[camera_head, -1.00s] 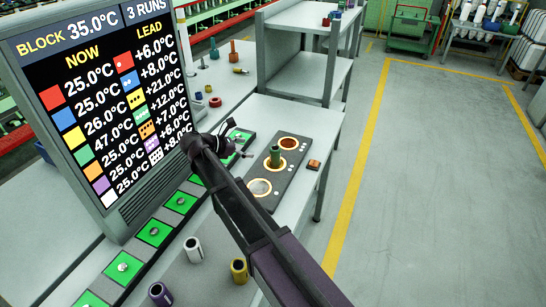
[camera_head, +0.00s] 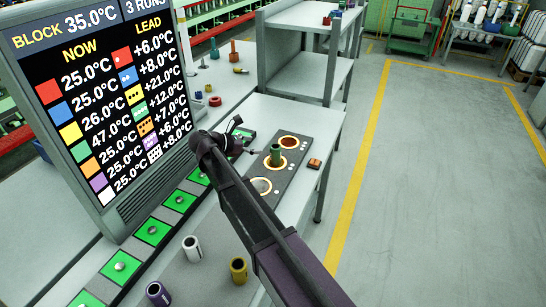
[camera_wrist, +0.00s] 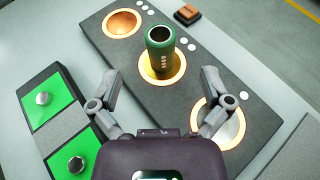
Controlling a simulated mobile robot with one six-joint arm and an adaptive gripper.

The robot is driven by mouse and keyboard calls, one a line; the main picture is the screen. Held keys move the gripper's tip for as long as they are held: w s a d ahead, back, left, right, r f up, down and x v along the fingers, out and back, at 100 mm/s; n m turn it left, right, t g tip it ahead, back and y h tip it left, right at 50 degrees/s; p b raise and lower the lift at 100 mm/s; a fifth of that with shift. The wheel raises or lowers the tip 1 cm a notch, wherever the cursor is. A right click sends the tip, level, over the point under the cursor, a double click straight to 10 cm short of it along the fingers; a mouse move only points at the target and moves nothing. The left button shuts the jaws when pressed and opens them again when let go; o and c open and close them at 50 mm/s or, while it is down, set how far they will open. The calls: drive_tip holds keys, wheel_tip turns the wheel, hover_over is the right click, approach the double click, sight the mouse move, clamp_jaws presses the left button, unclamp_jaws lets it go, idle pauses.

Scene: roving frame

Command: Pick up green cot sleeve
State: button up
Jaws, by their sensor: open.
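The green cot sleeve (camera_head: 275,155) stands in the middle ring of a dark block with three glowing wells. In the wrist view the sleeve (camera_wrist: 160,48) is a hollow green cylinder with pale dots on its side, upright in the lit middle well (camera_wrist: 176,76). My gripper (camera_wrist: 160,100) is open, its two fingers spread apart on the near side of the sleeve and not touching it.
The dark block (camera_head: 270,200) has an orange well and a pale well (camera_wrist: 222,125) beside the middle one. A small orange-brown block (camera_head: 314,163) lies to its right. Green pads with knobs (camera_wrist: 75,150) run along the left. A screen (camera_head: 100,100) stands at left. White, yellow and purple sleeves stand nearer.

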sight(272, 147)
drive_tip(key=shift+b+x, duration=0.55)
drive_tip(key=shift+x, duration=1.45)
drive_tip(key=shift+f+b+x, duration=0.15)
drive_tip(key=shift+b+x, duration=0.4)
drive_tip(key=shift+x, duration=0.45)
drive_tip(key=shift+f+b+x, duration=0.2)
drive_tip(key=shift+b+x, duration=0.3)
drive_tip(key=shift+x, duration=0.45)
drive_tip(key=shift+w+d+f, duration=0.15)
drive_tip(key=shift+w+d, duration=0.2)
drive_tip(key=shift+d, duration=0.05)
drive_tip(key=c, duration=1.3)
